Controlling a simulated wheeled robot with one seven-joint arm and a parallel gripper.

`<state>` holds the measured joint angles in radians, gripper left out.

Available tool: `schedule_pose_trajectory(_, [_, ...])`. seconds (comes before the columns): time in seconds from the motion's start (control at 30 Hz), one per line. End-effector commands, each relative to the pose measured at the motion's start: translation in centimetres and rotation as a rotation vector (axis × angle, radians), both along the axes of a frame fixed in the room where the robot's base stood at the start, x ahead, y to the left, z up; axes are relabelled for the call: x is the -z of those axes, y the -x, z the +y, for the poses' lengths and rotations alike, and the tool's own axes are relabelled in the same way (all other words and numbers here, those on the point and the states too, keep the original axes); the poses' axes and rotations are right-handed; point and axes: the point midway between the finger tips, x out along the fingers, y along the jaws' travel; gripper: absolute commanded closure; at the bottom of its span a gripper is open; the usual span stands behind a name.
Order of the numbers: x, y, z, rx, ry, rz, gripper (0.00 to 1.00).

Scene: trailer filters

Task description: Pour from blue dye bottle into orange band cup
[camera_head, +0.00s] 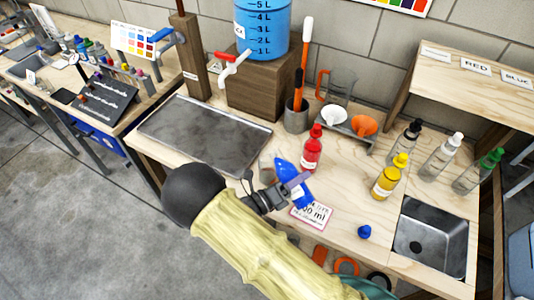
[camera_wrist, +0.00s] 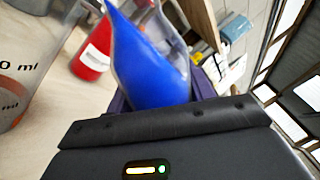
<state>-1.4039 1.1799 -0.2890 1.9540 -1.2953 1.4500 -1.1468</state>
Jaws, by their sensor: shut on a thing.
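My gripper (camera_head: 288,188) is shut on the blue dye bottle (camera_head: 284,170) and holds it tilted, its narrow end toward the upper left in the head view. The bottle also fills the upper middle of the wrist view (camera_wrist: 152,68), with blue liquid inside. A clear cup with "ml" marks and an orange mark low on its wall stands at the left of the wrist view (camera_wrist: 28,55). In the head view a clear cup (camera_head: 266,168) shows partly beside the bottle's narrow end, mostly hidden by my gripper. I cannot see any stream of liquid.
A red bottle (camera_head: 312,150) stands close behind the blue bottle. A yellow bottle (camera_head: 390,178), a loose blue cap (camera_head: 364,232) and a "ml" card (camera_head: 314,214) are to the right. A metal tray (camera_head: 205,135) lies left, and a sink (camera_head: 430,240) is at right.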

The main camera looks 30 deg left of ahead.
Motion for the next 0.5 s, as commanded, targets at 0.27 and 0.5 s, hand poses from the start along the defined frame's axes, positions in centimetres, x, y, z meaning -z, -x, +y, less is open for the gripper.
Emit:
schedule_pose_trajectory(0.27, [-0.09, 0.06, 0.07, -0.004, 0.021, 0.008, 0.8])
schedule_pose_trajectory(0.5, [-0.08, 0.14, 0.14, -0.007, 0.037, 0.016, 0.8])
